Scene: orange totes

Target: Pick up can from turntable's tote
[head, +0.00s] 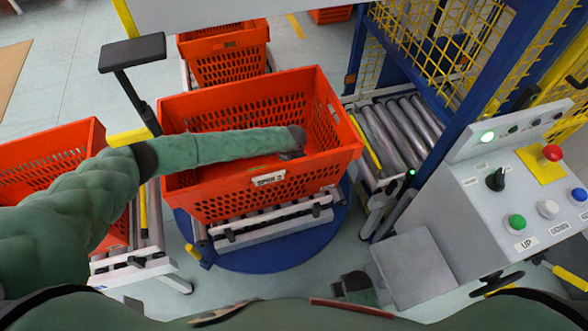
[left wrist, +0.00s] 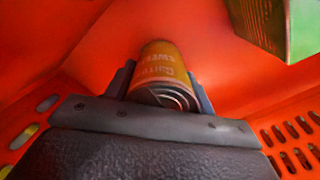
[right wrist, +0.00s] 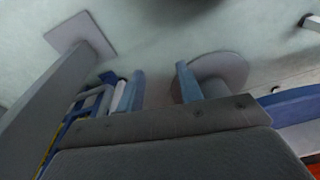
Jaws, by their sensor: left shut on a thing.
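The turntable's orange tote (head: 225,204) stands on the roller frame above the blue round turntable (head: 282,260). My left arm reaches over its left rim, and my left gripper (head: 296,152) is down inside the tote near its right end. In the left wrist view, the orange-yellow can (left wrist: 163,72) is between the two fingers of my left gripper (left wrist: 163,85), which is shut on it. The can is hidden in the head view. In the right wrist view, my right gripper (right wrist: 162,85) is open and empty, with its fingers apart, outside the tote.
Other orange totes stand at the left (head: 50,145) and behind (head: 225,60). A roller conveyor (head: 395,130) and yellow mesh fence are at the right. A grey control panel (head: 520,185) stands at the front right.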

